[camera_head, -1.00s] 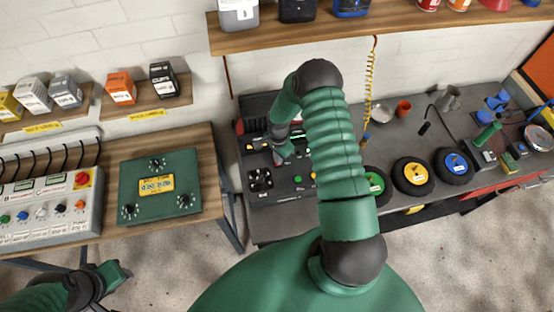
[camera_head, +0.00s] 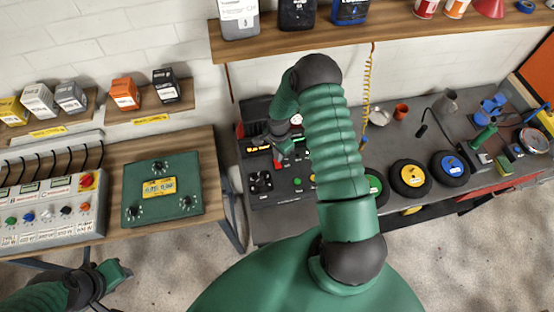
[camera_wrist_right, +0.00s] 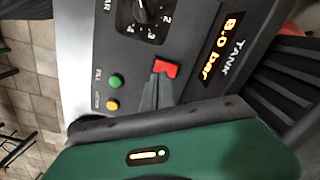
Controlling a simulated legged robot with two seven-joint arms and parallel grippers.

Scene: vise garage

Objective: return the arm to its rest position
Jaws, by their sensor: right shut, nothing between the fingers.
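My right arm reaches up and over the black control panel (camera_head: 272,198). My right gripper (camera_head: 282,152) is small and partly hidden by its own wrist in the head view. In the right wrist view its grey fingers (camera_wrist_right: 157,90) are shut with nothing between them, just in front of a red switch (camera_wrist_right: 167,68) on the panel. I cannot tell whether they touch it. My left gripper (camera_head: 122,271) is low at the left, above the floor, with nothing visible in it; its jaw opening is unclear.
The panel has an orange "TANK 8.0 bar" display (camera_wrist_right: 222,47), a knob (camera_wrist_right: 145,10), a green button (camera_wrist_right: 116,80) and a yellow button (camera_wrist_right: 112,105). Wheels (camera_head: 410,178) stand right of my arm. A shelf (camera_head: 385,38) runs above. A green box (camera_head: 162,190) sits on the left bench.

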